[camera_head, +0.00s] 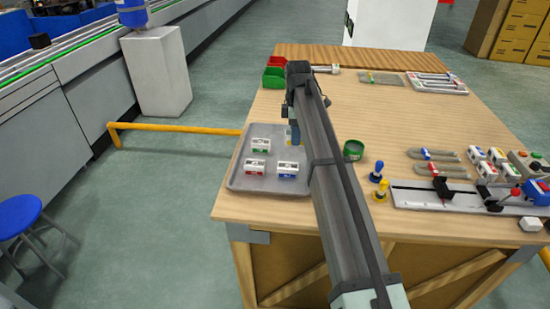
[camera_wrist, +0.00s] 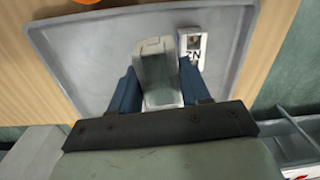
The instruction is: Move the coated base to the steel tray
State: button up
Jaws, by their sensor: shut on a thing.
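The grey steel tray (camera_head: 240,178) lies at the table's left edge; its grey floor also shows in the wrist view (camera_wrist: 75,60). My gripper (camera_head: 293,136) is over the tray's right part, with its blue fingers pointing down. In the wrist view my gripper (camera_wrist: 165,88) is shut on a pale grey-white piece, the base (camera_wrist: 158,72), over or at the tray floor.
On the tray stand white blocks with green (camera_head: 261,145), red (camera_head: 255,167) and blue (camera_head: 287,169) markings. Right of my arm are a green cup (camera_head: 353,150), blue (camera_head: 377,171) and yellow (camera_head: 381,190) knobbed tools, and a long fixture (camera_head: 430,197). Mid-table is clear.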

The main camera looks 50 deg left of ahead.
send_over(290, 152)
jog(key=m, duration=0.1)
jog(key=shift+d+f, duration=0.1)
jog(key=shift+f, duration=4.5)
jog(key=o, duration=1.1)
jog(key=shift+f, duration=0.1)
jog(key=shift+c, duration=0.2)
notch_tip(290, 152, up, 12)
